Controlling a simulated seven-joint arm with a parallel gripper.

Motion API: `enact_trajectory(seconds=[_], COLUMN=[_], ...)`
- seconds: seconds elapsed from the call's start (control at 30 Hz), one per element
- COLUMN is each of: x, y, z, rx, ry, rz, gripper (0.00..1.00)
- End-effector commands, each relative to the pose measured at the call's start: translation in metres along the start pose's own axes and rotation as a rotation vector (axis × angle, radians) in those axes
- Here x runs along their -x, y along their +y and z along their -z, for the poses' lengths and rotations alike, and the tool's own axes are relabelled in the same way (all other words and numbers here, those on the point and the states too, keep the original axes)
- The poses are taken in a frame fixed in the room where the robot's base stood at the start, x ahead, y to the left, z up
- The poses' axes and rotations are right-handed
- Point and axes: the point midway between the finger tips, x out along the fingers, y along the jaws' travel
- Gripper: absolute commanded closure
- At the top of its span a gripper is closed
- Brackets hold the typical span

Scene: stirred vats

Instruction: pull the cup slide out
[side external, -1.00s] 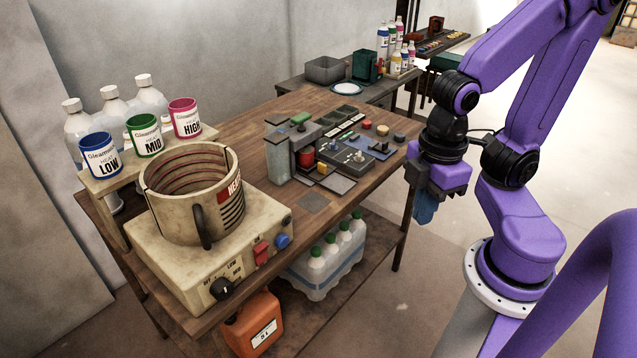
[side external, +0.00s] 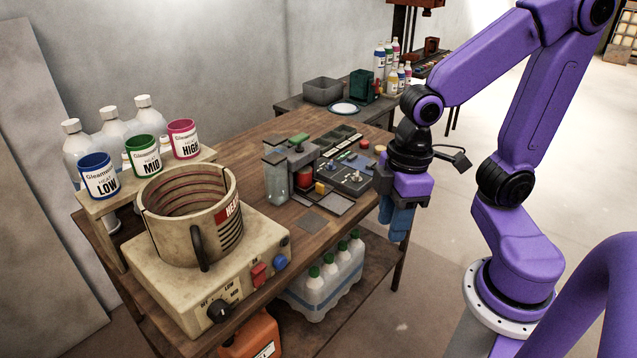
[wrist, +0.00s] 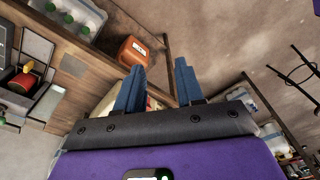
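My gripper (side external: 398,222) hangs in front of the bench's right edge, its blue fingers pointing down. In the wrist view my gripper (wrist: 157,66) has its two fingers apart with nothing between them. A small machine with a clear tank (side external: 277,184) and a green-topped part stands mid-bench. A red part (side external: 304,180) and a yellow block (side external: 320,187) sit at its front, with a grey plate (side external: 335,203) beside them. The red part (wrist: 20,83) and yellow piece also show at the wrist view's left edge. I cannot tell for certain which part is the cup slide. My gripper is apart from the machine.
A heater vat (side external: 192,215) on a beige control base fills the bench's near end. A dark control panel (side external: 345,176) lies between the machine and my gripper. Labelled cups (side external: 100,176) stand on a rack. Capped bottles (side external: 325,283) sit on the lower shelf.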

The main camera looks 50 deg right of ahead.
Motion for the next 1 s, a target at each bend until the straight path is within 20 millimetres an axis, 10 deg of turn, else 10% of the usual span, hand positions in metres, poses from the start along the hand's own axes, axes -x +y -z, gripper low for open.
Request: enact_trajectory(seconds=[0.47,0.8,1.0], x=[-0.005,-0.006,-0.006], y=[0.158,0.284,0.319], z=[0.051,0.016,-0.006], rx=[-0.485,-0.795,-0.885], ry=[0.167,0.261,0.286], rz=[-0.073,-0.185,-0.228], gripper=[0.63,0.63,0.63])
